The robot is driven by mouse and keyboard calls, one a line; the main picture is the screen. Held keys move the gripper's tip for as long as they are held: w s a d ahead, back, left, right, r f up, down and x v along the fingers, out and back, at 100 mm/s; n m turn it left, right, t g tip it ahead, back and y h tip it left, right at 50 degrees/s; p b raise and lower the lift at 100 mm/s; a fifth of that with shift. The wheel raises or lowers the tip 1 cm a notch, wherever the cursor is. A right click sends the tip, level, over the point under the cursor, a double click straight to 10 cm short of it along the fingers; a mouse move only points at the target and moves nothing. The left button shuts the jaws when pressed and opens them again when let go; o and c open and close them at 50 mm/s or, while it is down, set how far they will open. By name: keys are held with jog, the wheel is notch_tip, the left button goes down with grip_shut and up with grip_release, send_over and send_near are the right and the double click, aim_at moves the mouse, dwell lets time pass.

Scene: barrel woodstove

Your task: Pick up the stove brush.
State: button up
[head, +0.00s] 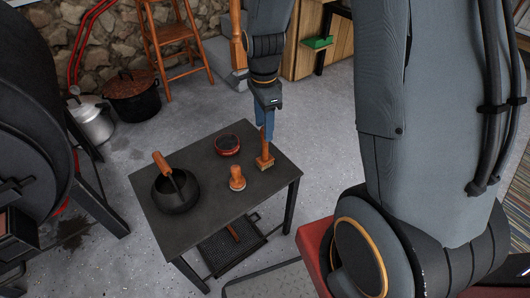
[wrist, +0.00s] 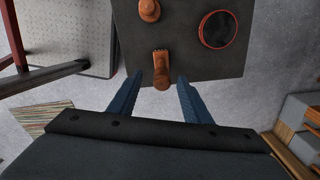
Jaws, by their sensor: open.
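The stove brush (head: 265,160) stands on the dark table (head: 205,196) near its right edge, with an upright wooden handle and a tan block-shaped base. In the wrist view the brush (wrist: 161,66) lies between the tips of my gripper's two blue fingers, with a gap on each side. My gripper (head: 266,132) is open and empty, pointing down at the brush handle; in the wrist view both fingers (wrist: 159,82) show apart. In the head view the fingers cover the top of the handle.
A small round wooden-handled piece (head: 237,179) stands left of the brush. A red-rimmed dark dish (head: 228,144) lies behind, and a black pot (head: 175,194) with a wooden handle stands on the table's left. The barrel stove (head: 30,120) is farther left.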

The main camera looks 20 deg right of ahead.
aim_at(265, 148)
jog(key=shift+w+d+f, duration=0.1)
jog(key=shift+f, duration=1.85)
jog(key=shift+w+d+f, duration=0.1)
jog(key=shift+f, duration=1.8)
grip_shut()
jog(key=shift+r, duration=0.15)
